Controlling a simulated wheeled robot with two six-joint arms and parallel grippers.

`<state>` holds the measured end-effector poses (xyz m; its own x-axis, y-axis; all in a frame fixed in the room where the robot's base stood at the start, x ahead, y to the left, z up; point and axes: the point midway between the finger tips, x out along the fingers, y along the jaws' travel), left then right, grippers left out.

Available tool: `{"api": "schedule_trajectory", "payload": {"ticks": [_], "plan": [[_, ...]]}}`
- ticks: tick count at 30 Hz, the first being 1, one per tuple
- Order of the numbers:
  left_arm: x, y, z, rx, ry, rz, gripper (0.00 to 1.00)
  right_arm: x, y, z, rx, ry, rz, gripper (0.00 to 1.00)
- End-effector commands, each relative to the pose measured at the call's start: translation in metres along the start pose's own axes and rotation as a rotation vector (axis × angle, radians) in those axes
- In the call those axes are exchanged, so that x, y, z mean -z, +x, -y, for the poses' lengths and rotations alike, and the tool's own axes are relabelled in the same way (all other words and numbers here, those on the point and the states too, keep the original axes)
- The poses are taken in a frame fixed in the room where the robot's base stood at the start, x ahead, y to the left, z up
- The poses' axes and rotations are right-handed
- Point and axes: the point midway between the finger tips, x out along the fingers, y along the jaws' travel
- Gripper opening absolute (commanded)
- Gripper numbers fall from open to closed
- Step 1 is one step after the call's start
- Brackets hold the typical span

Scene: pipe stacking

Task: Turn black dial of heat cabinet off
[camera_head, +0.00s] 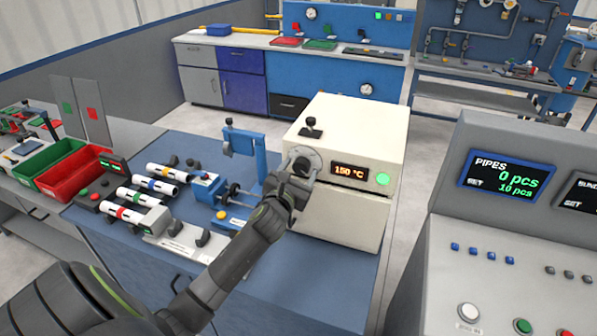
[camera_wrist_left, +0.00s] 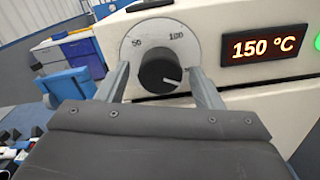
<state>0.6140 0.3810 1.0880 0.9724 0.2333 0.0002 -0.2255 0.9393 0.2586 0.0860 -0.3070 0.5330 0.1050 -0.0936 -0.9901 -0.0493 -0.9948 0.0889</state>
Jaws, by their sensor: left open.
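The heat cabinet (camera_head: 345,218) is a cream box on the blue bench. Its front display (camera_head: 350,171) reads 150 °C; this also shows in the left wrist view (camera_wrist_left: 263,44). The black dial (camera_wrist_left: 160,72) sits on a round scale plate with 50 and 100 visible, and its white mark points to the lower right. My left gripper (camera_head: 300,170) is at the dial in the head view and partly covers it. In the left wrist view the open fingers (camera_wrist_left: 160,80) stand on either side of the dial, with gaps between. The right gripper is not in view.
A green button (camera_head: 382,179) is right of the display, and a black lever (camera_head: 311,128) is on the cabinet top. A blue fixture (camera_head: 245,145) stands close left. Several white pipes with coloured bands lie left. A console (camera_head: 500,240) stands at right.

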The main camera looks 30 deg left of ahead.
Motion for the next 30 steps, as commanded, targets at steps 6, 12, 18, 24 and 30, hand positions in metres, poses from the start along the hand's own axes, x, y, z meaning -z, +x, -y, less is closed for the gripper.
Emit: {"api": "schedule_trajectory", "payload": {"ticks": [6, 12, 18, 24, 30], "plan": [[0.000, 0.000, 0.000, 0.000, 0.000, 0.000, 0.39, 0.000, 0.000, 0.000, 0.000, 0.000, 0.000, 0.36], [0.000, 0.000, 0.000, 0.000, 0.000, 0.000, 0.16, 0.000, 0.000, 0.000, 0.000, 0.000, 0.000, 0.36], [0.000, -0.001, 0.000, 0.000, -0.015, -0.001, 0.16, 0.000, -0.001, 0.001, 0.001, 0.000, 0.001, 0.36], [-0.001, -0.001, 0.000, 0.000, -0.088, -0.002, 0.16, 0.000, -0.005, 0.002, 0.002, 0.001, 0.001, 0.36], [-0.001, -0.001, 0.001, 0.001, -0.235, -0.002, 0.16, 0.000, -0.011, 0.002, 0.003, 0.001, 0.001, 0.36]]}}
